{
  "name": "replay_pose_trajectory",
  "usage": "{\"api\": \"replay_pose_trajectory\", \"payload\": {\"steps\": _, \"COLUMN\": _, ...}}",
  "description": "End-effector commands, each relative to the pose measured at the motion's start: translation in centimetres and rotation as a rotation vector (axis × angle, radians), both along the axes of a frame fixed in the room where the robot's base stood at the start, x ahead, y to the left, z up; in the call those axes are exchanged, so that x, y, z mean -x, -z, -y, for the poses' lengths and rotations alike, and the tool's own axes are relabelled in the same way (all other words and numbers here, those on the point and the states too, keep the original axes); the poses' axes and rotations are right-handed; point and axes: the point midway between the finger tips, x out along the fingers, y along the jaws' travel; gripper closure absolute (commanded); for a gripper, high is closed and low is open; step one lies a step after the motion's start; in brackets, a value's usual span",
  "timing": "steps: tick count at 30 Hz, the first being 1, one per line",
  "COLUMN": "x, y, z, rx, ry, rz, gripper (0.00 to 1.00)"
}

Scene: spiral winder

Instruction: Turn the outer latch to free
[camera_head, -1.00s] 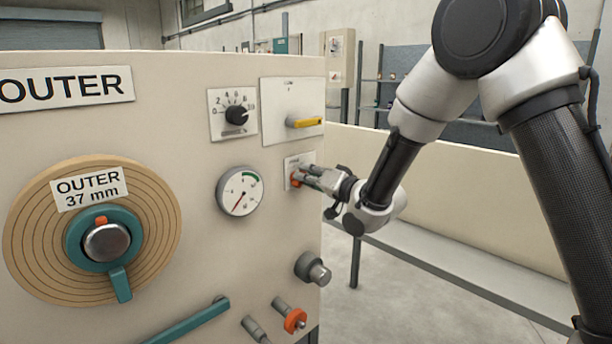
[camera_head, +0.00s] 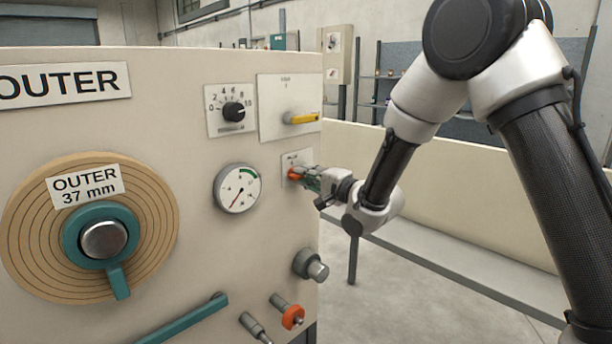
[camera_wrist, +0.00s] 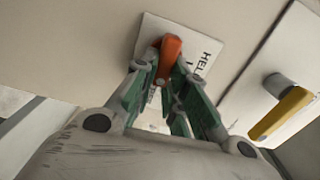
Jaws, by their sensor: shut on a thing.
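The outer latch is a small orange handle (camera_head: 293,175) on a white plate (camera_head: 292,158) near the right edge of the machine's front. My gripper (camera_head: 302,177) reaches it from the right and is shut on it. In the wrist view the orange latch (camera_wrist: 170,52) stands between the fingertips of my gripper (camera_wrist: 165,74). The plate (camera_wrist: 150,35) carries lettering beginning "HEL"; the rest is hidden behind the fingers. The OUTER reel (camera_head: 30,235) has a teal hub (camera_head: 75,248) with a metal cap, and no orange tab shows on it.
A yellow lever (camera_head: 303,118) on its own plate is just above the latch; it also shows in the wrist view (camera_wrist: 280,112). A black dial (camera_head: 234,112) and a gauge (camera_head: 237,189) are to the left. A grey knob (camera_head: 311,266) and an orange-collared knob (camera_head: 292,317) stick out below.

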Motion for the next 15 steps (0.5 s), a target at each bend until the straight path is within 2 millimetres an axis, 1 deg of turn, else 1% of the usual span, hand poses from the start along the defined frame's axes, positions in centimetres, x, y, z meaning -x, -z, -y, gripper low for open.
{"api": "replay_pose_trajectory", "payload": {"steps": 15, "x": -0.09, "y": 0.09, "z": 0.09, "rx": -0.036, "ry": 0.003, "rz": -0.040, "gripper": 1.00}}
